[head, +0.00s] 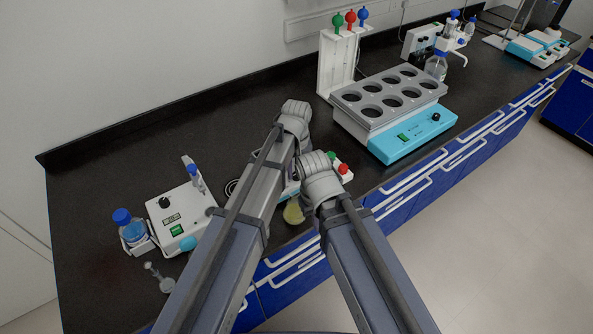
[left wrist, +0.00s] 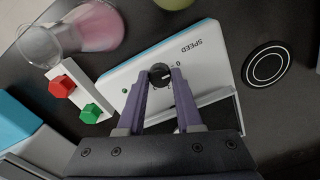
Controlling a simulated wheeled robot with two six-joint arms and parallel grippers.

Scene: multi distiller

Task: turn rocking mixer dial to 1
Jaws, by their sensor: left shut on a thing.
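The mixer panel (left wrist: 209,68) is white with a light blue edge and the word SPEED, upside down in the left wrist view. Its black dial (left wrist: 159,71) has small scale marks beside it, too small to read surely. My left gripper (left wrist: 161,79) has its two purple fingers on either side of the dial and is shut on it. In the head view my arms hide most of the mixer and my left fingers. The fingers of my right gripper do not show.
Red (left wrist: 62,86) and green (left wrist: 90,113) knobs sit on a white block close to the mixer. A glass with pink liquid (left wrist: 96,27) is beside it. A black round disc (left wrist: 266,64) lies at the other side. A tube-hole heater (head: 412,133) stands to the right.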

